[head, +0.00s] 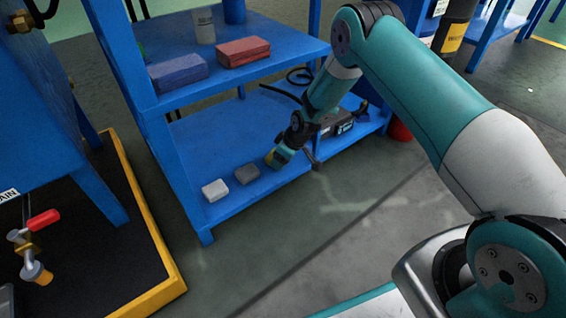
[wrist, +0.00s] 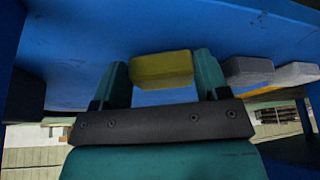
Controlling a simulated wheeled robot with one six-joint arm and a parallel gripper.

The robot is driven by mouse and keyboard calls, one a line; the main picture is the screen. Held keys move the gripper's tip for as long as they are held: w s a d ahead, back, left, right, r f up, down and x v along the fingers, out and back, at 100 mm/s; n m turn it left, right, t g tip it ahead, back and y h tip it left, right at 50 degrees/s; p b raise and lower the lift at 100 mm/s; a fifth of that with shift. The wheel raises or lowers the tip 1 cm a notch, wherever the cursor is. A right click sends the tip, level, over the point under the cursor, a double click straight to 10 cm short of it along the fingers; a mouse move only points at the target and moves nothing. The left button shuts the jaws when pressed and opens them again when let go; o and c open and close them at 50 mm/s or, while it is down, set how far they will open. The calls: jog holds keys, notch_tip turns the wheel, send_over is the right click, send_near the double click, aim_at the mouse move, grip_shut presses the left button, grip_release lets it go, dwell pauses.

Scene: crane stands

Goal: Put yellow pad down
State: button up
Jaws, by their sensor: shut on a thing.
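The yellow pad (wrist: 161,68) is between the two teal fingers of my gripper (wrist: 163,72) in the wrist view. In the head view, the yellow pad (head: 272,158) shows as a small patch at the tip of my gripper (head: 279,156), over the front part of the lower blue shelf (head: 225,137). My gripper is shut on the pad. I cannot tell whether the pad touches the shelf. A grey pad (head: 246,174) and a white pad (head: 215,190) lie in a row to its left on that shelf.
The upper shelf (head: 286,48) overhangs the lower one and holds a blue block (head: 178,72), a red block (head: 243,52) and a grey cylinder (head: 204,26). A black cable (head: 299,76) and a dark tool (head: 338,124) are near my wrist. The lower shelf's left middle is clear.

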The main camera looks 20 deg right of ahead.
jog(key=shift+r, duration=0.1)
jog(key=shift+f, duration=0.25)
jog(key=o, duration=1)
jog(key=shift+r, duration=0.1)
jog(key=p+v, duration=0.5)
jog(key=v, duration=0.2)
jog(key=shift+s+r, duration=0.15)
jog(key=shift+r, duration=0.15)
